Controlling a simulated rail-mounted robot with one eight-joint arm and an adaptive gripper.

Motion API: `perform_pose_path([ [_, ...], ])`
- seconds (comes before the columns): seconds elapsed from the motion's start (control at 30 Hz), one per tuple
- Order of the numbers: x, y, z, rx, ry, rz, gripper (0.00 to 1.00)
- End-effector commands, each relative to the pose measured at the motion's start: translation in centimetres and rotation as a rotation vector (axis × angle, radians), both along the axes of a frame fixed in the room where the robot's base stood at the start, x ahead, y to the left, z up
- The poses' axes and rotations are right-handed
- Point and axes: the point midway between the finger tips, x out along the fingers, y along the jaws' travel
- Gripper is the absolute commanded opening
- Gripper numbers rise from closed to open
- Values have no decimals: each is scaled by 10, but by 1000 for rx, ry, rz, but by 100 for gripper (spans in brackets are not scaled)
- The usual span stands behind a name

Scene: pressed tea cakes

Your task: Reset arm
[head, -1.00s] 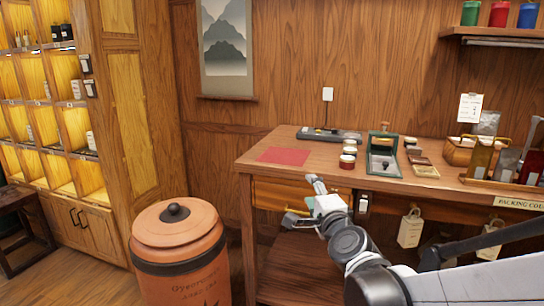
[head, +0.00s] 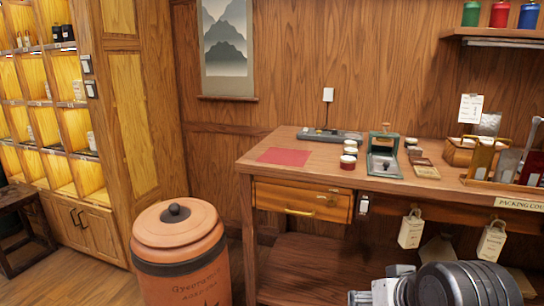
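My arm shows at the bottom right of the head view, low in front of the packing counter (head: 225,165). Its dark and light-grey links reach the bottom edge of the picture. My gripper's fingers cannot be made out clearly, so I cannot tell if they are open or shut. A pale grey part of the arm's end (head: 385,288) shows at the bottom, left of the dark round link. No object is seen held.
A red mat (head: 284,157), small tins (head: 347,162), a green press-like device (head: 384,155) and a basket (head: 459,152) stand on the counter. Paper tags (head: 411,231) hang from its front. A large lidded clay jar (head: 180,255) stands left. A wooden drawer (head: 300,198) is under the counter.

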Motion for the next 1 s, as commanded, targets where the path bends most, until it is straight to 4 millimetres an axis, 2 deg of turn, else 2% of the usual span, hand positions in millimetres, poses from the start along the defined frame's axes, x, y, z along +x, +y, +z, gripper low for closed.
perform_pose_path([
  [0.13,-31,-19,-11,-109,74,28,42],
  [0.47,-29,-19,48,-108,73,29,42],
  [0.8,-29,-18,124,-106,72,28,42],
  [1.0,-29,-18,151,-106,71,28,42],
])
